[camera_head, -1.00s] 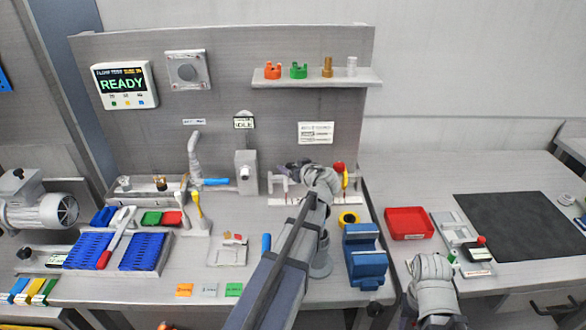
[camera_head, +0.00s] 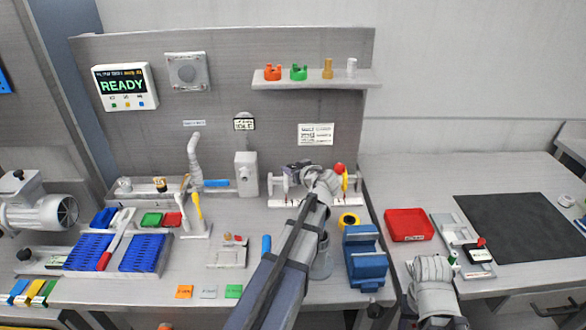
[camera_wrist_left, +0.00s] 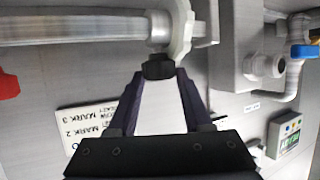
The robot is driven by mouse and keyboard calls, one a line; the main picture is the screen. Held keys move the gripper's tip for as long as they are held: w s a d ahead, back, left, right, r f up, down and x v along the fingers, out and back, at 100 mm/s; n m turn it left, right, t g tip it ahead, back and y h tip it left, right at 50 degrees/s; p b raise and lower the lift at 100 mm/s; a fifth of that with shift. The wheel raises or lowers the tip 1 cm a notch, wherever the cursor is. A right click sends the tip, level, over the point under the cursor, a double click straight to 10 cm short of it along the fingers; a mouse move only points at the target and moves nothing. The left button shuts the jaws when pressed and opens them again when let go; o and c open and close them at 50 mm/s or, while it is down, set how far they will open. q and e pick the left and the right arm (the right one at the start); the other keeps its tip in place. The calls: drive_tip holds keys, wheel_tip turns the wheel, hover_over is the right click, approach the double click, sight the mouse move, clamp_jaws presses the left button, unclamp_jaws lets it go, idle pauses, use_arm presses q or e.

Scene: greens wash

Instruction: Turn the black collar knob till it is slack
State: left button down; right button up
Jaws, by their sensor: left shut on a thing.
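The black collar knob (camera_wrist_left: 159,67) sits under a pale collar (camera_wrist_left: 158,28) on a grey bar (camera_wrist_left: 80,29) in the left wrist view. My left gripper (camera_wrist_left: 161,76) is shut on the knob, one finger on each side. In the head view my left gripper (camera_head: 298,168) is at the white-footed fixture (camera_head: 283,201) at the back of the bench; there the knob is hidden by my gripper and wrist. My right wrist shows at the lower right of the head view; its fingers are not visible.
A red knob (camera_head: 339,169) is just right of my left wrist. A grey box (camera_head: 246,173) stands left of the fixture. A red tray (camera_head: 409,224) is to the right.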

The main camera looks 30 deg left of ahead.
use_arm(q)
drive_tip(key=shift+s, duration=0.1)
drive_tip(key=shift+s+a+m+t+h, duration=0.15)
drive_tip(key=shift+s+m+t+h, duration=0.05)
drive_tip(key=shift+m+t+h, duration=0.7)
drive_tip(key=shift+a+m+t+h, duration=0.2)
drive_tip(key=shift+m+t+h, duration=0.55)
drive_tip(key=shift+m+h, duration=0.65)
drive_tip(key=shift+a+m+t+h, duration=0.15)
drive_tip(key=shift+m+t+h, duration=0.6)
drive_tip(key=shift+m+h, duration=0.65)
drive_tip(key=shift+a+m+t+h, duration=0.15)
drive_tip(key=shift+a+m+h, duration=0.05)
drive_tip(key=shift+m+h, duration=1)
drive_tip(key=shift+a+m+t+h, duration=0.15)
drive_tip(key=shift+m+h, duration=0.95)
drive_tip(key=shift+h, duration=0.2)
drive_tip(key=shift+m+h, duration=1.1)
drive_tip(key=shift+h, duration=0.2)
drive_tip(key=shift+m+g+h, duration=0.4)
drive_tip(key=shift+c, duration=1.6)
unclamp_jaws()
